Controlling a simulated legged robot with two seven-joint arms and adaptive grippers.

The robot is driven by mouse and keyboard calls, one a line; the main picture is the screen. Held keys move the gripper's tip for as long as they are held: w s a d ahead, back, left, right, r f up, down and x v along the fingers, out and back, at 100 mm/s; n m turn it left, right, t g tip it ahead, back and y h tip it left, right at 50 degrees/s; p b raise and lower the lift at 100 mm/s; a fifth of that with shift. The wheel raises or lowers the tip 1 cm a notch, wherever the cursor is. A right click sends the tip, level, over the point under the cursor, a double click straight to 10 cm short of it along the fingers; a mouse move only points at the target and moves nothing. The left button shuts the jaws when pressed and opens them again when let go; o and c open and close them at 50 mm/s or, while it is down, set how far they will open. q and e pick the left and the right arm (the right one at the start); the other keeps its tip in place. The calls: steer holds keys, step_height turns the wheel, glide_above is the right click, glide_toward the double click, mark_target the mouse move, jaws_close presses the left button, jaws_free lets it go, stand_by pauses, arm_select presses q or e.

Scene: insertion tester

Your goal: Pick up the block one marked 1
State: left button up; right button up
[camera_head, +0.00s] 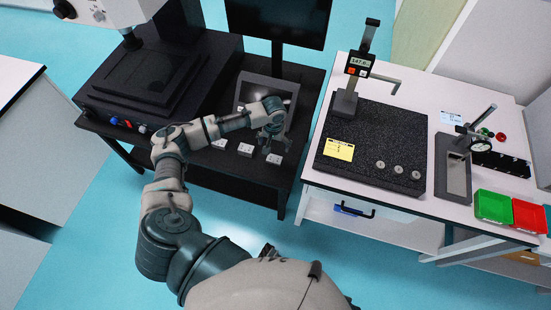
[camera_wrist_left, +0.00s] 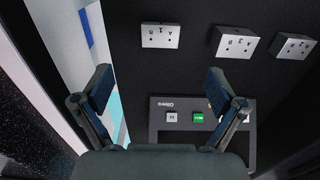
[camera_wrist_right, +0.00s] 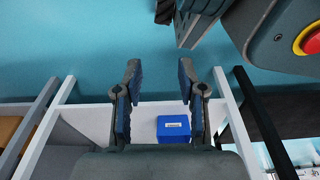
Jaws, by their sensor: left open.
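Three small grey blocks stand in a row on the dark table's front part. The rightmost block in the head view (camera_head: 274,159) shows in the left wrist view as the leftmost block (camera_wrist_left: 160,37); its upside-down marking appears to read 1. The middle block (camera_wrist_left: 236,42) and the far block (camera_wrist_left: 294,46) carry other markings, which look like 3 and 2. My left gripper (camera_head: 268,136) is open and empty above the table, just behind the block marked 1; its fingers (camera_wrist_left: 160,85) touch no block. My right gripper (camera_wrist_right: 158,72) is open and empty, outside the head view.
A dark device with a green button (camera_wrist_left: 198,118) lies beyond the blocks, under the left fingers. A monitor (camera_head: 278,20) stands behind. The white bench (camera_head: 320,183) with a granite plate (camera_head: 385,125) is at the right. A blue box (camera_wrist_right: 174,127) lies below my right gripper.

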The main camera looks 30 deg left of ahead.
arm_select(q)
glide_above(274, 158)
steer(key=f, duration=0.4)
steer(key=f+b, duration=0.1)
steer(key=f, duration=0.1)
steer(key=shift+s+d, duration=0.2)
steer(key=shift+d, duration=0.1)
steer(key=shift+a+f, duration=0.2)
steer(key=shift+f, duration=0.2)
step_height(274, 158, down, 5)
steer(key=shift+w+r+b, duration=0.1)
steer(key=shift+w+b, duration=0.05)
steer(key=shift+b, duration=0.5)
steer(key=shift+d, duration=0.15)
steer(key=c, duration=1.3)
arm_select(e)
steer(key=w+r, duration=0.4)
steer(key=r, duration=0.1)
steer(key=shift+a+r, duration=0.15)
steer(key=shift+a, duration=0.3)
